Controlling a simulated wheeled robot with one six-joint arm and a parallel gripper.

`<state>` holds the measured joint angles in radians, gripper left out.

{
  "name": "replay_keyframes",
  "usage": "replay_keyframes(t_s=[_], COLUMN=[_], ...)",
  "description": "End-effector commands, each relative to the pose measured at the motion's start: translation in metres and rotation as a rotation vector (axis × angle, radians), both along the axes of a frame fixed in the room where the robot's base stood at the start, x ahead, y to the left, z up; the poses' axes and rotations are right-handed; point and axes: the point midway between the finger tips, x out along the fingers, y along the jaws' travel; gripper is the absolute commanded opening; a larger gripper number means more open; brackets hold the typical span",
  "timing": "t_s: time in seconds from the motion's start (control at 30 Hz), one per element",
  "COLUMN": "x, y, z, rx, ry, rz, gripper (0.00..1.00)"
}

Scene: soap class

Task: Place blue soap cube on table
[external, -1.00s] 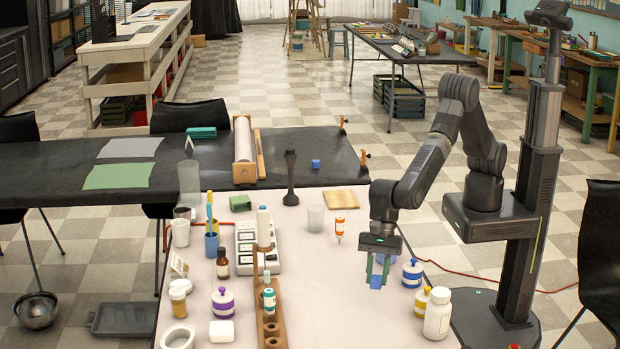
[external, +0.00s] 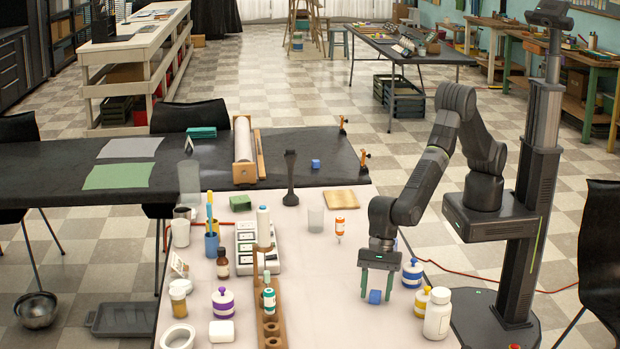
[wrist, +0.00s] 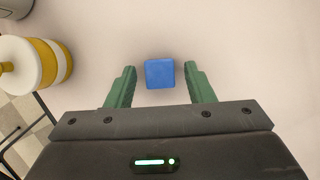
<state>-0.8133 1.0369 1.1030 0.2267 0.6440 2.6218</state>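The blue soap cube (external: 375,296) rests on the pale table (external: 330,310), near its right side. In the wrist view the cube (wrist: 160,73) sits between the tips of my two green fingers, with a gap on each side. My gripper (external: 377,293) is open and points down over the cube. It touches neither side of it in the wrist view (wrist: 164,80).
A blue-and-white jar (external: 412,274), a yellow-and-white jar (external: 421,300) and a white bottle (external: 437,315) stand right of my gripper. A wooden tube rack (external: 270,325) stands to the left.

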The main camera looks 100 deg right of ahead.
Motion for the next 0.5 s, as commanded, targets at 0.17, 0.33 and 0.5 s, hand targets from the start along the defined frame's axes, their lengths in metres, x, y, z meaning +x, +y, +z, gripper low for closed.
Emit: replay_keyframes(t_s=[0.17, 0.33, 0.5], x=[0.0, -0.001, -0.005], y=[0.0, -0.003, -0.013], z=[0.001, 0.013, 0.04], rx=[0.0, 0.002, 0.003], ry=[0.0, -0.002, -0.003], rz=[0.0, 0.0, -0.001], gripper=[0.48, 0.48, 0.48])
